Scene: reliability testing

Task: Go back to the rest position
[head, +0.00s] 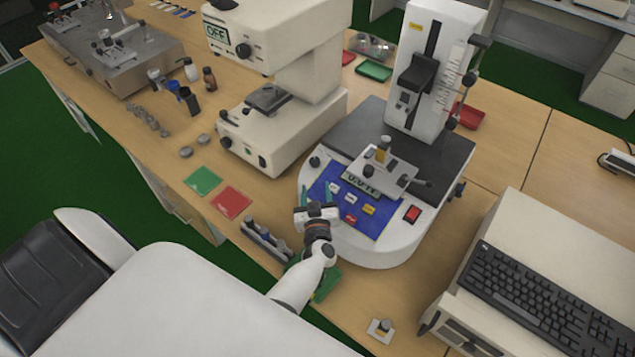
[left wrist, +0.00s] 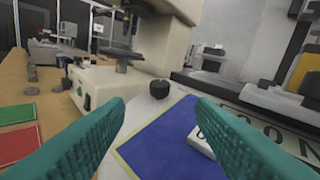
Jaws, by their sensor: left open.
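My left gripper (head: 317,193) reaches in over the front of the white tester with the blue control panel (head: 328,186). Its two teal fingers are spread with nothing between them. In the left wrist view the open fingers (left wrist: 160,108) point across the blue panel (left wrist: 165,150) and a black knob (left wrist: 159,89). I cannot tell whether the fingers touch the panel. My right gripper is not in view.
A tall white column (head: 435,65) stands behind the panel. A white microscope-like machine (head: 262,140) is left of it. A rack of small cylinders (head: 265,240) sits close to my left forearm. A keyboard (head: 545,300) lies at right. Green and red cards (head: 232,201) lie left.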

